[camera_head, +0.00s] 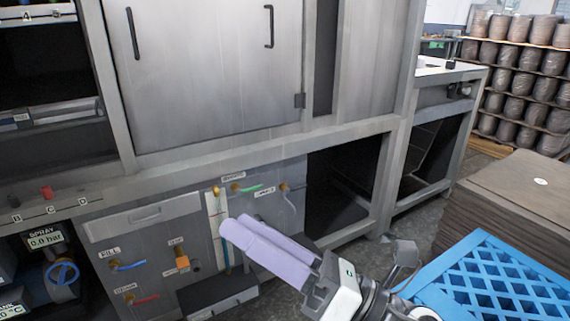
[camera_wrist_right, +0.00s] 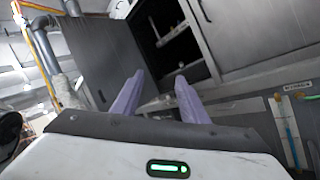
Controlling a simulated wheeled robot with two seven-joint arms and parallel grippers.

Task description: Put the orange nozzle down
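An orange nozzle-like piece (camera_head: 182,261) sits on the lower grey panel (camera_head: 140,222), left of my right gripper, under a small label. My right gripper (camera_head: 238,226) has lavender fingers pointing toward this panel, beside the white strip with a blue line (camera_head: 218,230). In the right wrist view its two fingers (camera_wrist_right: 158,90) stand apart with nothing between them. The gripper and the orange piece are apart. My left gripper is not in view.
Coloured valve handles, blue (camera_head: 128,266), red (camera_head: 145,299) and green (camera_head: 250,188), stick out from the panel. A grey box (camera_head: 218,297) juts out below. A blue lattice crate (camera_head: 490,280) and a brown stack (camera_head: 515,195) stand at right.

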